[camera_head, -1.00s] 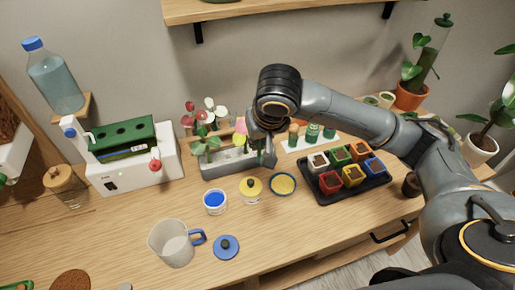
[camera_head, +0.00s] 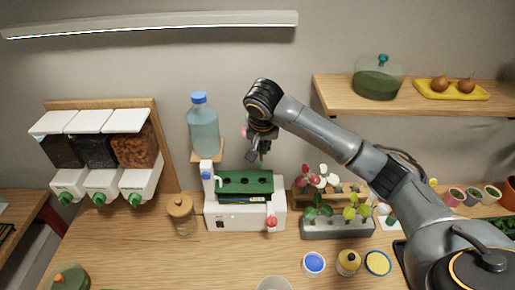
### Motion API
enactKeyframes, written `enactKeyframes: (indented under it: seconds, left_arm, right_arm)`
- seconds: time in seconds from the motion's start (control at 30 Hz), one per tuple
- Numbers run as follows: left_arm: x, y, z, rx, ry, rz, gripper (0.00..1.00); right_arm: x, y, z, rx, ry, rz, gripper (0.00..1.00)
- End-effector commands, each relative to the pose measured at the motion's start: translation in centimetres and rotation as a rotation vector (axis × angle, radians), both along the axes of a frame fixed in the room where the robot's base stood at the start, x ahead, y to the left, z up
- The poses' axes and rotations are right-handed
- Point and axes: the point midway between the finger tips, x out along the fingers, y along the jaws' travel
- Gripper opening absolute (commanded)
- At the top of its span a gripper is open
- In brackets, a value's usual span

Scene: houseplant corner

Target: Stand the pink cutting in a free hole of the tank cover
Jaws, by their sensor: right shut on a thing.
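My right gripper (camera_head: 258,152) points down above the back right part of the green tank cover (camera_head: 232,191). It is shut on the pink cutting; a bit of pink (camera_head: 244,132) shows at its left side and a thin green stem hangs below the fingers. The arm hides most of the cutting. The stem's lower end looks close to the cover, but I cannot tell whether it touches or lines up with a hole. The cover has dark holes on top and sits on a white unit (camera_head: 222,217). My left gripper is out of view.
A water bottle (camera_head: 203,130) stands on a bracket just left of the gripper. The grey planter (camera_head: 325,229) with flowers and leafy cuttings is to the right. A lidded jar (camera_head: 181,215) stands left of the unit. Small pots (camera_head: 314,263) are in front.

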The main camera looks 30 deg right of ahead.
Motion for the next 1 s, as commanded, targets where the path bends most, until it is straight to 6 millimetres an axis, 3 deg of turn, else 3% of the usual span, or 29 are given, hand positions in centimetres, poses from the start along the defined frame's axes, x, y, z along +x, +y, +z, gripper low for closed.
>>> enactKeyframes:
  seconds: [0.57,1.0]
  left_arm:
    - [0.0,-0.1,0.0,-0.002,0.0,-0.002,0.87]
    - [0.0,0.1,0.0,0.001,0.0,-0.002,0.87]
  right_arm:
    - [-0.1,-0.1,-5.3,-0.001,0.003,-0.001,0.0]
    - [-0.1,0.1,-5.1,0.0,0.0,0.0,0.0]
